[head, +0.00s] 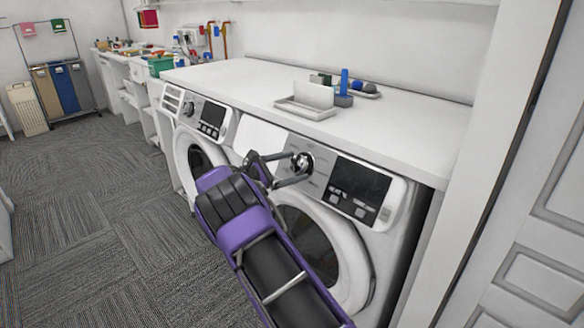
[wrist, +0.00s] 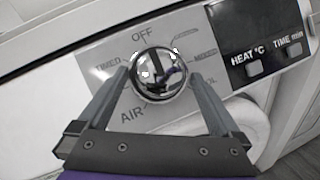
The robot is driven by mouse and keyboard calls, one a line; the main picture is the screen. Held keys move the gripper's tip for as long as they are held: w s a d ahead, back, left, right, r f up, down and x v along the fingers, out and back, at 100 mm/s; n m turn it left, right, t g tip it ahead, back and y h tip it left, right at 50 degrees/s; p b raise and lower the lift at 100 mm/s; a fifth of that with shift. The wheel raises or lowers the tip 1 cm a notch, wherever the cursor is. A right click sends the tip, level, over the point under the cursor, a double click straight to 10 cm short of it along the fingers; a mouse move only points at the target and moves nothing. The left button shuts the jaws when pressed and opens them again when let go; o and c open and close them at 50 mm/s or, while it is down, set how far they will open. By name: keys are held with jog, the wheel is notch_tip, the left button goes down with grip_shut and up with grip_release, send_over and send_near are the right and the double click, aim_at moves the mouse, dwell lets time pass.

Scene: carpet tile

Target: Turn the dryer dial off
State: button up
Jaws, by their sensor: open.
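The dryer dial (wrist: 159,73) is a round chrome knob on the grey control panel, with OFF printed above it and AIR below left in the wrist view. It also shows in the head view (head: 302,163). The dryer (head: 352,255) is the nearer white front-loading machine under the counter. My gripper (wrist: 162,78) is open, its two grey fingers on the left and right sides of the dial. It also shows in the head view (head: 287,170). I cannot tell whether the fingers touch the knob. Reflections hide where the dial points.
A dark display (head: 357,188) sits right of the dial. A second machine (head: 198,130) stands to the left. The white counter (head: 400,112) above holds a tray (head: 305,106) and small items. A white door (head: 530,230) is close on the right. Carpet floor (head: 75,200) is open at left.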

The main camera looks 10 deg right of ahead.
jog(key=p+v, duration=0.1)
jog(key=v, duration=1.6)
jog(key=shift+a, duration=0.2)
jog(key=shift+r, duration=0.1)
